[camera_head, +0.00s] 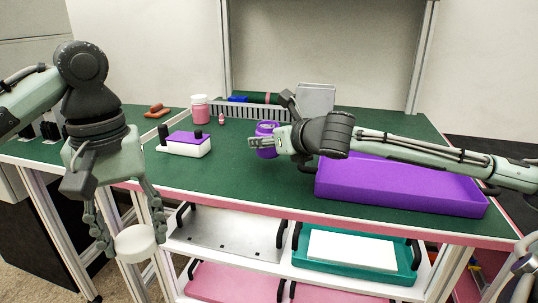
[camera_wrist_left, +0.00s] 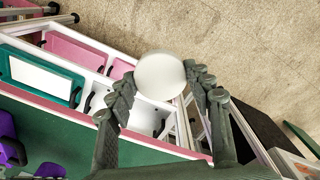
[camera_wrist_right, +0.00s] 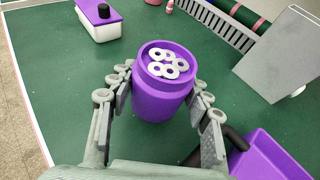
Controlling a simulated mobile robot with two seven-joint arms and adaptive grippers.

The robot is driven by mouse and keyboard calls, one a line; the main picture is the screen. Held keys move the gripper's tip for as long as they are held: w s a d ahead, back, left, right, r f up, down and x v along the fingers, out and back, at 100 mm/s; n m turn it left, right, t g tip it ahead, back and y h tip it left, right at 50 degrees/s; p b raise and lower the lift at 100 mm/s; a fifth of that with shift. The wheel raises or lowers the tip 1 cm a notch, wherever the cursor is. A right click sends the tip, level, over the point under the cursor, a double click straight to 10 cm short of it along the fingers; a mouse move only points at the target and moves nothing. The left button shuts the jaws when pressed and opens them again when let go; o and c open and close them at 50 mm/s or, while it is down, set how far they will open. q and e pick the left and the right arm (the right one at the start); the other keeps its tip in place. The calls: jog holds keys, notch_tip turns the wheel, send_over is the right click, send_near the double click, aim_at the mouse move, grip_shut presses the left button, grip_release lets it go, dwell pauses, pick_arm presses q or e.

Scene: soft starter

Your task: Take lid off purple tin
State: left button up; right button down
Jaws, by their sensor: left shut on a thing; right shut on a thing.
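The purple tin (camera_head: 267,128) stands upright on the green tabletop. In the right wrist view the tin (camera_wrist_right: 160,97) is open at the top, and several grey washers (camera_wrist_right: 167,64) show inside. My right gripper (camera_head: 257,143) is shut around the tin's sides; its fingers also show on both sides in the right wrist view (camera_wrist_right: 158,92). The round white lid (camera_head: 135,244) is away from the tin, between the fingers of my left gripper (camera_head: 131,232). In the left wrist view the lid (camera_wrist_left: 160,76) hangs off the table's front edge, above the floor.
A large purple tray (camera_head: 400,190) lies at the right of the table. A white box with a purple top (camera_head: 185,143) and a pink jar with a white cap (camera_head: 200,109) stand to the left. A grey bin (camera_head: 315,99) stands behind. Shelves with a teal tray (camera_head: 300,258) lie below.

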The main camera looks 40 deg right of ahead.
aim_at(269, 154)
jog(key=shift+f, duration=2)
jog(key=shift+f, duration=0.1)
jog(key=c, duration=0.7)
grip_release()
jog(key=shift+f, duration=0.1)
jog(key=shift+r, duration=0.2)
